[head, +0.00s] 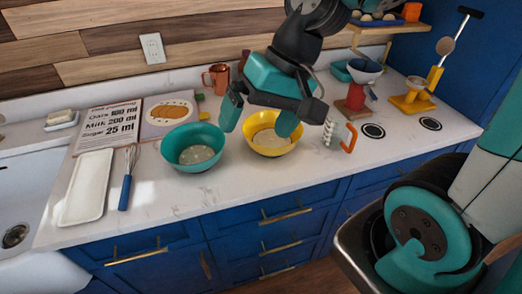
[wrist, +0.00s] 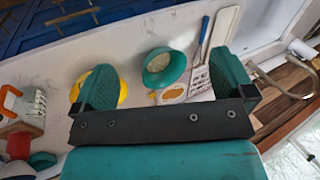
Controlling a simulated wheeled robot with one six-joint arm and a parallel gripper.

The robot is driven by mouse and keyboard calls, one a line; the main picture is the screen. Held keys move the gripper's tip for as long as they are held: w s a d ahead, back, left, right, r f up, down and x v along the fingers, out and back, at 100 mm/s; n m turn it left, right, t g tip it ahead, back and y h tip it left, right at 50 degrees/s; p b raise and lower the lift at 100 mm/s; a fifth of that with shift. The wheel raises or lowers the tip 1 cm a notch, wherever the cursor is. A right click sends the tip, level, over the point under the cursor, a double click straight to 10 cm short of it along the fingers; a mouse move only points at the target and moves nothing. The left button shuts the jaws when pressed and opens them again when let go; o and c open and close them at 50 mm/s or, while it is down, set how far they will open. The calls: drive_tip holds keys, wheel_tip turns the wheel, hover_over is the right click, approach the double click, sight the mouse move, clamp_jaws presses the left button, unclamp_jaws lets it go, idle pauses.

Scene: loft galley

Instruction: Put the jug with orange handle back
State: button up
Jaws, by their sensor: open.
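The clear jug (head: 334,133) with measuring marks has an orange handle (head: 350,137) and stands on the white counter, right of the yellow bowl (head: 268,147). In the wrist view the jug (wrist: 36,108) is at the left edge, its orange handle (wrist: 8,98) partly cut off. My gripper (head: 260,116) is open and empty, above the counter around the yellow bowl, left of and apart from the jug. In the wrist view its two fingers (wrist: 164,80) are wide apart, with the teal bowl (wrist: 165,66) showing between them.
A whisk (head: 127,180), white tray (head: 87,187) and open recipe book (head: 108,124) are left. A copper mug (head: 216,79) stands behind.

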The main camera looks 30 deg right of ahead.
drive_tip(key=s+a+r+n+g, duration=0.1)
drive_tip(key=s+a+n, duration=0.3)
drive_tip(key=s+n, duration=0.4)
drive_tip(key=shift+a+r+n+h, duration=0.2)
drive_tip(key=shift+n+h, duration=0.1)
drive_tip(key=shift+h, duration=0.1)
drive_tip(key=shift+w, duration=0.1)
idle(0.5)
